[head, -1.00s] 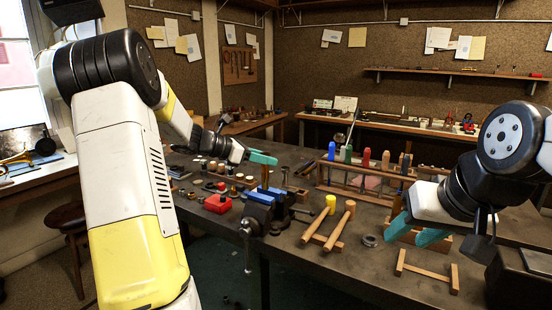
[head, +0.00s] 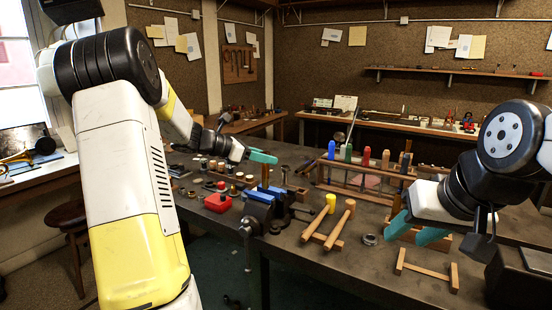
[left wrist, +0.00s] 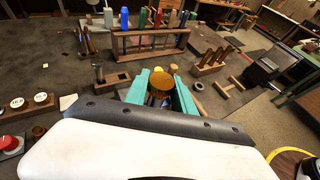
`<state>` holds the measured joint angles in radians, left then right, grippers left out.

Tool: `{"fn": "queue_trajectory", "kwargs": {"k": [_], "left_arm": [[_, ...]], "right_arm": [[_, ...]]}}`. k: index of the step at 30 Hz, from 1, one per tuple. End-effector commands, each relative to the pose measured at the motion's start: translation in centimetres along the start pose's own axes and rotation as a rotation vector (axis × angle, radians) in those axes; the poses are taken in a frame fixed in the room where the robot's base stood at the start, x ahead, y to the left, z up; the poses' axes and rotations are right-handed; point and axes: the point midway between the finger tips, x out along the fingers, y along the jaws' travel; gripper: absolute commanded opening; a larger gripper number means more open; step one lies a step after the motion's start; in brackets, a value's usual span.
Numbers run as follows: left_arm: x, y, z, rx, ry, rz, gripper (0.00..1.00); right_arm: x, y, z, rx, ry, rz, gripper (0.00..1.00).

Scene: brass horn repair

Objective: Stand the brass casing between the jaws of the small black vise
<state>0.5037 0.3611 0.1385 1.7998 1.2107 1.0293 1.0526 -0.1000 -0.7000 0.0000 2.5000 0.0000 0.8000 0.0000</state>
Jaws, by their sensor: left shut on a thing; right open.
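The small black vise (head: 256,216) with blue jaw faces is fixed at the near edge of the dark workbench. My left gripper (head: 262,157) is shut on the upright brass casing (head: 265,174), directly above the vise. The casing's lower end is at the blue jaws in the head view; I cannot tell how deep it sits between them. In the left wrist view the casing's round end (left wrist: 161,80) shows between the teal fingers (left wrist: 160,91), and the vise below is mostly hidden. My right gripper (head: 416,233) is open and empty over the bench's right side.

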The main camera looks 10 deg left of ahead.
Motion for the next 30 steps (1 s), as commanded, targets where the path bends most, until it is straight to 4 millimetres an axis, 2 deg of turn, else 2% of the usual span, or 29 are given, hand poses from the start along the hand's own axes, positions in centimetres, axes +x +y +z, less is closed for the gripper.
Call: {"fn": "queue_trajectory", "kwargs": {"k": [30], "left_arm": [[1.4, 0.0, -3.5, -0.002, 0.000, 0.000, 0.00]], "right_arm": [[0.0, 0.0, 0.0, 0.000, 0.000, 0.000, 0.43]]}}
